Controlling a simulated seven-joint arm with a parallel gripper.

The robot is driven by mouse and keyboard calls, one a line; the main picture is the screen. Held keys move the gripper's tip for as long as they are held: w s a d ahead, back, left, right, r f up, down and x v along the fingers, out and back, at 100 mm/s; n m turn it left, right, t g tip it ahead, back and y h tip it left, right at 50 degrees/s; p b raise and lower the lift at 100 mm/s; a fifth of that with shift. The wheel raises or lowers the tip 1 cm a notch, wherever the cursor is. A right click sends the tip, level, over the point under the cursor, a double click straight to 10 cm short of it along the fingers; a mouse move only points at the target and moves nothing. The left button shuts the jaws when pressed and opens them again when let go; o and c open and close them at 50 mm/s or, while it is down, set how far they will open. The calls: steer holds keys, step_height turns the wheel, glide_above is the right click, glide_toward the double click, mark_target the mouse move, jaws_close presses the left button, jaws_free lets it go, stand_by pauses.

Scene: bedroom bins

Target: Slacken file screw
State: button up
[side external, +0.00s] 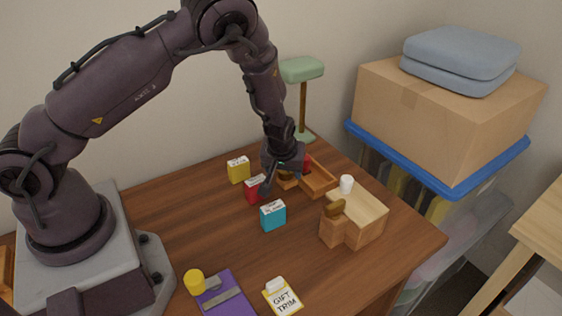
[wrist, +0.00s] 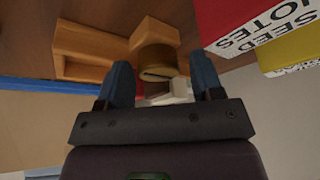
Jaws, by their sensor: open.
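A round brown-gold knob (wrist: 158,62) with a dark slot-like mark sits on a small wooden block (wrist: 155,33) in the wrist view, and it looks like the file screw. It belongs to or stands beside a low wooden tray (side external: 320,179) at the back of the desk. My gripper (wrist: 162,80) is open, with one finger on each side of the knob; I cannot tell whether they touch it. In the side view my gripper (side external: 284,179) points down over the tray's left end and partly hides the knob.
Yellow (side external: 238,170), red (side external: 254,190) and blue (side external: 273,217) packets stand close left. A green-topped stand (side external: 302,70) rises behind.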

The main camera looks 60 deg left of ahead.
steer(key=shift+w, duration=0.15)
steer(key=m+h, duration=0.1)
steer(key=m, duration=0.2)
steer(key=m+t+h, duration=0.1)
steer(key=m, duration=0.2)
steer(key=shift+a+m, duration=0.15)
steer(key=shift+m, duration=0.15)
steer(key=m+h, duration=0.1)
steer(key=m, duration=0.2)
steer(key=shift+t+h, duration=0.3)
steer(key=m+h, duration=0.1)
steer(key=m, duration=0.3)
steer(key=shift+a, duration=0.1)
steer(key=s+a+r+n, duration=0.1)
steer(key=s+r+n, duration=0.1)
steer(key=r, duration=0.3)
steer(key=s+a+r+n, duration=0.2)
steer(key=s+r, duration=0.1)
steer(key=r, duration=0.3)
steer(key=shift+s+a+r, duration=0.2)
steer(key=shift+a, duration=0.1)
